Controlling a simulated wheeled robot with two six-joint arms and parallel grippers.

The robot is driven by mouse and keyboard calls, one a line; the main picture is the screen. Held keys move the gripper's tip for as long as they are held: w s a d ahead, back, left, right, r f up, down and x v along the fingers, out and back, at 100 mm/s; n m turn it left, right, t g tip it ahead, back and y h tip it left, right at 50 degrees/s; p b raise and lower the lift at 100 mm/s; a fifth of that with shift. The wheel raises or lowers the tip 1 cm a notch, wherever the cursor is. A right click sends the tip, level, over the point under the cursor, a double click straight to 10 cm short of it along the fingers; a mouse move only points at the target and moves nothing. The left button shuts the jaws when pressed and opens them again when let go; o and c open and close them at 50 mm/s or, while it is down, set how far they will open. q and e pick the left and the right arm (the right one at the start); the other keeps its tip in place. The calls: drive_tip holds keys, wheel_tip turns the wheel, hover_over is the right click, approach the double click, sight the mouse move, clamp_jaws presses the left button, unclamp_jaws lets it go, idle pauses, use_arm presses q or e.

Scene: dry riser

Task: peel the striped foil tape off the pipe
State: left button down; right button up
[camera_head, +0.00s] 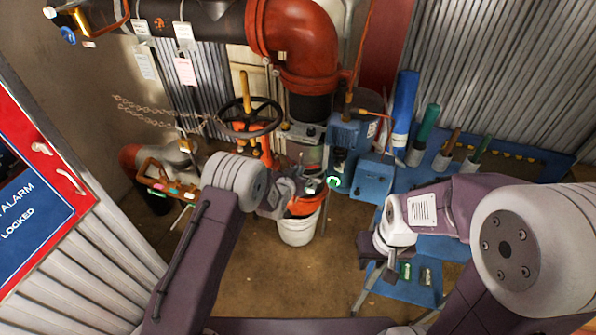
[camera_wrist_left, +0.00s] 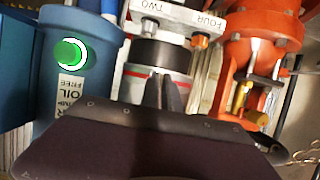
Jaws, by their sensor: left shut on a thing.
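My left gripper (camera_wrist_left: 166,94) has its dark fingers together at the front of a pipe (camera_wrist_left: 160,53). It is shut on the striped foil tape (camera_wrist_left: 134,82), a silvery band with a red edge below the pipe's black section. The fingers hide part of the tape, and I cannot tell whether any of it is lifted. In the head view my left gripper (camera_head: 306,184) is above a white bucket, and the tape is too small to make out. My right gripper (camera_head: 374,246) is low at the right, away from the pipe, and its fingers are unclear.
The white bucket (camera_head: 298,230) stands on the floor. A blue machine (camera_head: 372,178) with a green button (camera_wrist_left: 70,52) is beside the pipe. A handwheel (camera_head: 248,117) and orange valve body (camera_wrist_left: 262,45) stand on its other side. A blue bench (camera_head: 428,174) holds several tubes.

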use_arm(q)
drive_tip(key=shift+s+f, duration=0.1)
drive_tip(key=shift+s, duration=0.1)
idle(0.5)
drive_tip(key=s+a+b, duration=0.3)
drive_tip(key=s+b, duration=0.5)
drive_tip(key=shift+s, duration=0.15)
idle(0.5)
drive_tip(key=shift+r, duration=0.25)
